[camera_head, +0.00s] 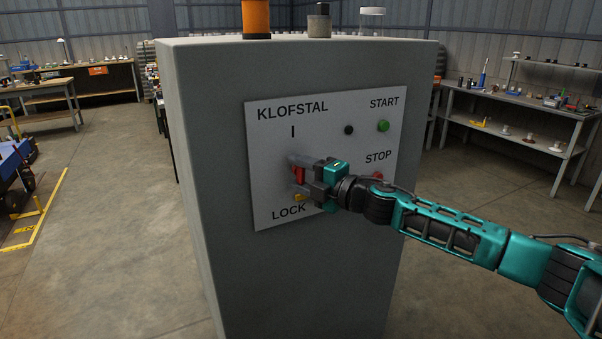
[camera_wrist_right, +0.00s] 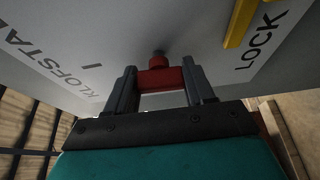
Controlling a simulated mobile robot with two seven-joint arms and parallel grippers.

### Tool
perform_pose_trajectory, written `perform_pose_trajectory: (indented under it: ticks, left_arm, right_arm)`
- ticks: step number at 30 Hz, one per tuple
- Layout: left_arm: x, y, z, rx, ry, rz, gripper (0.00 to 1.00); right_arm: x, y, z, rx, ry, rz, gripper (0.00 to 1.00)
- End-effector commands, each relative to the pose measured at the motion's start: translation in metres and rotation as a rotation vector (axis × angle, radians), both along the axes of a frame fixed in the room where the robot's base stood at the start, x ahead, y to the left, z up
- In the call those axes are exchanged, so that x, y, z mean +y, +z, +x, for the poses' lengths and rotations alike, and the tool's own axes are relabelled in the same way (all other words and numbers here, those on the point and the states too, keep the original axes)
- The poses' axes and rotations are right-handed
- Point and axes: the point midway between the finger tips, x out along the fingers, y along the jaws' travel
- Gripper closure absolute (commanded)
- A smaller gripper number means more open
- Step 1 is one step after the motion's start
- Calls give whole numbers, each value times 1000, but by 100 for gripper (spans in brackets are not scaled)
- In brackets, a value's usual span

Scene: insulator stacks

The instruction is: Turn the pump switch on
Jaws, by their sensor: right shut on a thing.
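The grey pump cabinet (camera_head: 290,270) stands in the middle of the head view, with a white panel (camera_head: 265,185) marked KLOFSTAL, I, START, STOP and LOCK. My right gripper (camera_head: 301,172) is at the red switch handle (camera_head: 299,176), below the I mark. In the right wrist view the red switch (camera_wrist_right: 158,78) sits between the two fingers of my right gripper (camera_wrist_right: 160,88), which are shut on it. The gripper hides part of the switch and the panel in the head view. My left gripper is not in view.
A green button (camera_head: 383,126) is by START, and a red button (camera_head: 377,175) by STOP is partly hidden. A yellow piece (camera_head: 299,197) is just below the gripper, by LOCK. Shelves (camera_head: 530,140) stand at the right; open floor lies left.

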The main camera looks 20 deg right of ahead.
Motion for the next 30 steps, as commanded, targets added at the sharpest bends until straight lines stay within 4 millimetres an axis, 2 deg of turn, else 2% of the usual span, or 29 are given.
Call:
perform_pose_trajectory:
  ticks: [13,14,18,21,30]
  left_arm:
    - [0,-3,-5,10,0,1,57]
    - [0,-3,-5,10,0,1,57]
    - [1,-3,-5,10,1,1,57]
    - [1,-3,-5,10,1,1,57]
    - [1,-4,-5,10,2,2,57]
  right_arm:
    - [4,-3,-1,4,10,-8,77]
    - [4,-3,-1,4,10,-8,44]
    - [3,-3,-1,3,7,-7,31]
    - [2,-2,-1,2,5,-7,23]
    - [-1,-2,-4,2,2,-7,23]
